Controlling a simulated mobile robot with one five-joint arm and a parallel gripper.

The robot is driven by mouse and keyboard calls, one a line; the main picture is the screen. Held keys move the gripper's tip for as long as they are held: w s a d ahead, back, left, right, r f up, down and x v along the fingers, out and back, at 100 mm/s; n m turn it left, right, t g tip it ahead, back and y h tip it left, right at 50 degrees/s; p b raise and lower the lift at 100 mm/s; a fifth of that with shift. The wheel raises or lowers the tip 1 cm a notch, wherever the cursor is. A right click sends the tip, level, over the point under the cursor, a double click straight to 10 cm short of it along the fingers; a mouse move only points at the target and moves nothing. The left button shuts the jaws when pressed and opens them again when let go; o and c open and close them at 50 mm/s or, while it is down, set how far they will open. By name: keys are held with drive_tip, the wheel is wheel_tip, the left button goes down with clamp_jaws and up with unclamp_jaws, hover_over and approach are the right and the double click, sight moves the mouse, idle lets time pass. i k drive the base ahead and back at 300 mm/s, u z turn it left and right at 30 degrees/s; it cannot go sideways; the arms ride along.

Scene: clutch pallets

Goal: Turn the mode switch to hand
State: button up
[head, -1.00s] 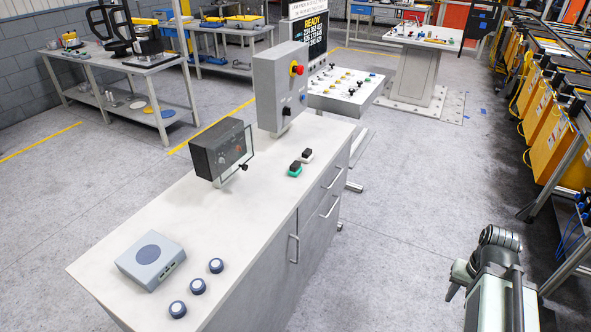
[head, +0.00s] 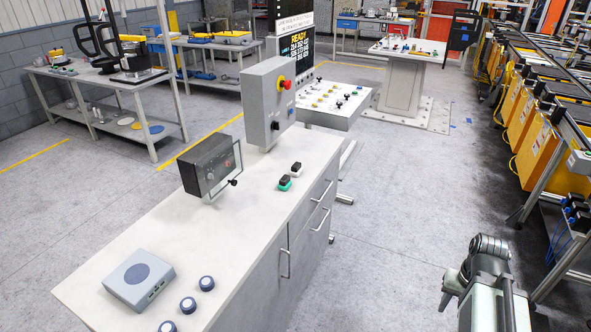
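A grey upright control box (head: 267,104) stands at the far end of the long white counter. Its front carries a red knob on a yellow base (head: 285,85), a small blue part (head: 290,107) and a black knob (head: 276,126). No label is readable, so I cannot tell which control is the mode switch or how it is set. My arm (head: 490,270) is folded at the lower right, well apart from the counter. My gripper (head: 448,291) seems to be the grey part at its left side; its fingers are not clear.
A sloped console (head: 335,106) stands behind. Open floor (head: 385,200) lies right of the counter.

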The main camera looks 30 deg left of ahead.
sight(275, 126)
drive_tip(key=u, duration=1.25)
drive_tip(key=k, duration=1)
drive_tip(key=z, duration=1)
drive_tip(key=i, duration=1.2)
drive_tip(key=u, duration=2)
